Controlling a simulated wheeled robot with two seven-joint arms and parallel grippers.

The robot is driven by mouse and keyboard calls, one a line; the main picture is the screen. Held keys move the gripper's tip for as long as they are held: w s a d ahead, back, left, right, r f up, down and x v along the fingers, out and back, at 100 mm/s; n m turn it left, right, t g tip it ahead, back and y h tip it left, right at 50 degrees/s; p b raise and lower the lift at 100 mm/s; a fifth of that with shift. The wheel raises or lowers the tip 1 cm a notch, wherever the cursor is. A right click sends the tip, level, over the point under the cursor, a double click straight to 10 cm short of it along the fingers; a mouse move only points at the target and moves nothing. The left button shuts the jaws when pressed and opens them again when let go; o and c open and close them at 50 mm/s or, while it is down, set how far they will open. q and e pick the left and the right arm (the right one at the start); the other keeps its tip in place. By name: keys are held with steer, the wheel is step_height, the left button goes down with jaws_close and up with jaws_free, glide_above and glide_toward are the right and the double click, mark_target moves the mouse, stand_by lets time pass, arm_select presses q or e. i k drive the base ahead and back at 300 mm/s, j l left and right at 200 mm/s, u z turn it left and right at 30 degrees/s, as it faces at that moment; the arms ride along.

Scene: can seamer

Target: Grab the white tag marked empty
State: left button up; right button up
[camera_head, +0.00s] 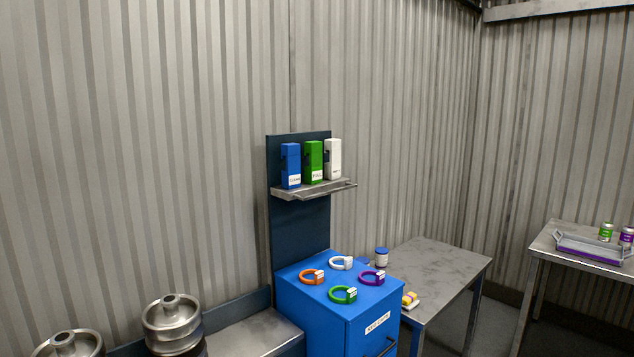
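A white box-like tag (333,159) stands upright at the right end of a small metal shelf (310,190). It has small dark lettering that is too small to read surely. A green tag (313,161) with a white label stands to its left. A blue tag (290,165) with a white label stands at the left end of the shelf. Neither of my grippers shows in the head view.
Below the shelf, a blue cabinet (330,318) carries orange, white, green and purple rings. Metal kegs (172,322) stand at lower left. A mostly bare metal table (440,268) is to the right. Another table (552,245) holds a tray and cans.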

mark_target(332, 168)
steer(key=i, duration=0.35)
steer(key=i+l+u, duration=0.1)
steer(key=i+l, duration=0.5)
steer(key=l, duration=0.2)
steer(key=u, duration=0.05)
